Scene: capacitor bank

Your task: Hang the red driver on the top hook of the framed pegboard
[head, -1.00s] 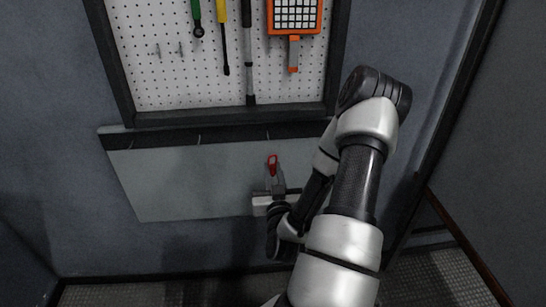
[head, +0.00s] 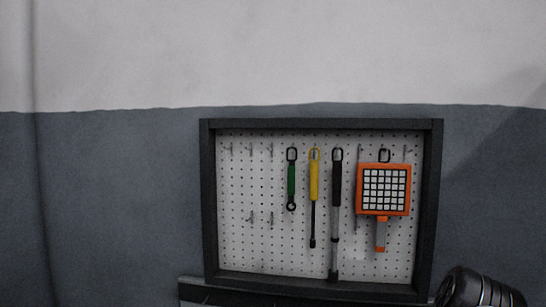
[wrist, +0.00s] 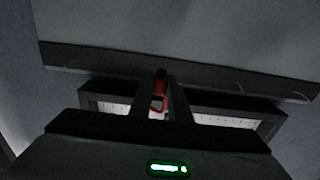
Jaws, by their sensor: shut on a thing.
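My gripper (wrist: 160,108) shows in the wrist view, shut on the red driver (wrist: 158,88). The driver sits between the two dark fingers, and part of it is hidden by them. In the head view, the framed pegboard (head: 230,255) hangs on the wall, a white perforated panel in a dark frame. Bare hooks (head: 250,150) show along its top row at the left, with two more hooks (head: 271,220) lower down. In the wrist view, the frame (wrist: 240,108) lies beyond the fingers. My gripper and the driver are outside the head view.
On the board hang a green tool (head: 291,180), a yellow tool (head: 314,180), a long black-and-grey tool (head: 336,190) and an orange gridded tool (head: 383,212). A dark ledge (head: 300,292) runs below the frame. The wall left of the board is clear.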

